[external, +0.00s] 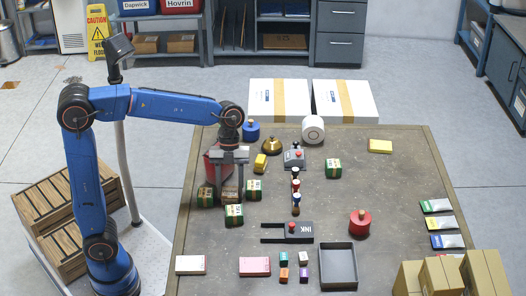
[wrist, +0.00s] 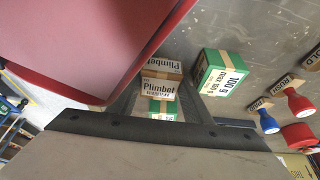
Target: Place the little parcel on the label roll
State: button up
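A small brown parcel (external: 232,188) with a white "Plimbet" label sits between the fingers of my gripper (external: 232,180), low over the left of the table. In the wrist view the parcel (wrist: 160,87) fills the space between the fingertips (wrist: 162,97). The frames do not show whether the fingers press on it. The label roll (external: 313,129) is a white cylinder at the back of the table, in front of the white boxes. It is not visible in the wrist view.
Green boxes (external: 234,214) stand close around my gripper; one (wrist: 222,75) is just right. A large red object (external: 213,160) is close behind and left. A grey stamping device (external: 294,158), a gold bell-like object (external: 271,146) and stamps (external: 296,190) lie toward the roll.

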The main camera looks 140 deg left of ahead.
jog(key=shift+c, duration=1)
jog(key=shift+r, duration=0.15)
notch_tip(320, 180, up, 10)
notch_tip(320, 180, up, 8)
jog(key=n+y, duration=0.6)
jog(key=n, duration=1.2)
send_over(316, 120)
jog(key=d, duration=0.1)
jog(key=f, duration=0.6)
jog(key=s+f, duration=0.1)
jog(key=f, duration=0.2)
jog(key=shift+d+f, duration=0.15)
jog(key=shift+f, duration=0.1)
jog(key=shift+f, duration=0.15)
jog(key=o, duration=1.2)
jog(key=shift+c, duration=0.2)
